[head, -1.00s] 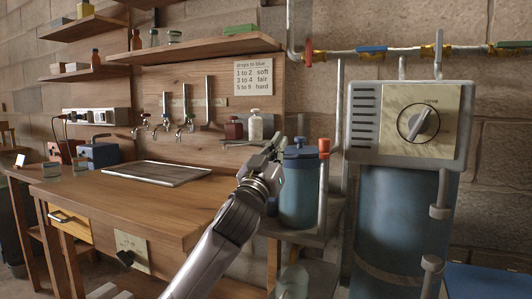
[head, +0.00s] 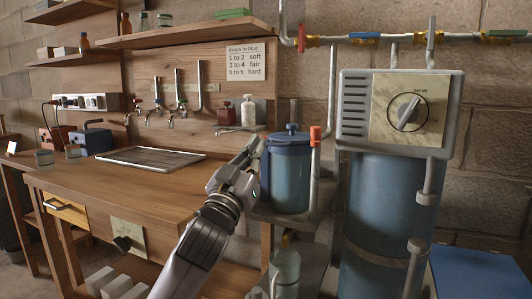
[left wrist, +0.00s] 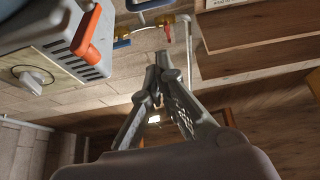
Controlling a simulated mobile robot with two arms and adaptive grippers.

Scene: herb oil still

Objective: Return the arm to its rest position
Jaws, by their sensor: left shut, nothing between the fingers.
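My left gripper (head: 250,152) is in front of the wooden bench's right end, just left of the blue lidded canister. Its fingers are together and hold nothing. In the left wrist view the fingertips of the left gripper (left wrist: 162,60) also meet with nothing between them. My left arm comes up from the bottom of the head view. My right gripper shows in neither view.
The blue canister (head: 290,178) stands on a small shelf close beside my gripper. A large blue tank (head: 383,225) with a dial box (head: 352,103) stands to its right. The wooden bench (head: 110,196) carries a metal tray (head: 150,159). Pipes run along the wall.

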